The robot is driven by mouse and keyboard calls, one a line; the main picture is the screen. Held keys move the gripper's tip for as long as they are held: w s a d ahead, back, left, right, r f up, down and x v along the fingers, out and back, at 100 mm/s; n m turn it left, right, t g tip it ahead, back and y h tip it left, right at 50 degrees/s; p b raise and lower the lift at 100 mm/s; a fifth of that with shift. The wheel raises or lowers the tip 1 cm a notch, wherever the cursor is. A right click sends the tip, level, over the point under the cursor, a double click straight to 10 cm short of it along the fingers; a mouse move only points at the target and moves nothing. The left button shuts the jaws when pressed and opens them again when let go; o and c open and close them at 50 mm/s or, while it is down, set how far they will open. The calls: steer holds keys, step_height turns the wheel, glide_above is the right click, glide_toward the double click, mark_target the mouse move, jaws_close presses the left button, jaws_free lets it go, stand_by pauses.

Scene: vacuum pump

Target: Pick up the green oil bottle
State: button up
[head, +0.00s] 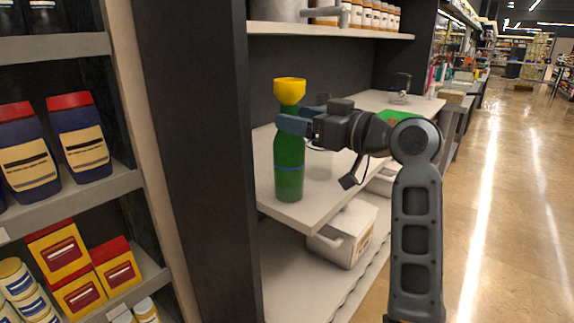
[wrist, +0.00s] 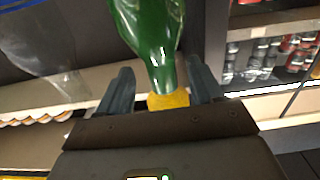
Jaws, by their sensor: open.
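The green oil bottle (head: 289,165) stands upright near the front left corner of a white shelf, with a yellow funnel-shaped top (head: 290,91). My gripper (head: 292,124) is at the bottle's neck, just below the yellow top. In the wrist view the bottle (wrist: 153,30) and its yellow top (wrist: 168,100) lie between the two fingers of my gripper (wrist: 160,88). The fingers are open, one on each side of the neck, with a visible gap on both sides. My gripper hides part of the neck in the head view.
A clear container (head: 319,163) stands behind the bottle on the white shelf (head: 308,212). A dark upright panel (head: 196,150) is close on the left. An upper shelf (head: 330,31) holds several jars.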

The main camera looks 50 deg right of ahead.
steer(key=w, duration=0.4)
steer(key=shift+w+a+p, duration=0.15)
steer(key=shift+w+p, duration=0.15)
jaws_close()
stand_by(0.3)
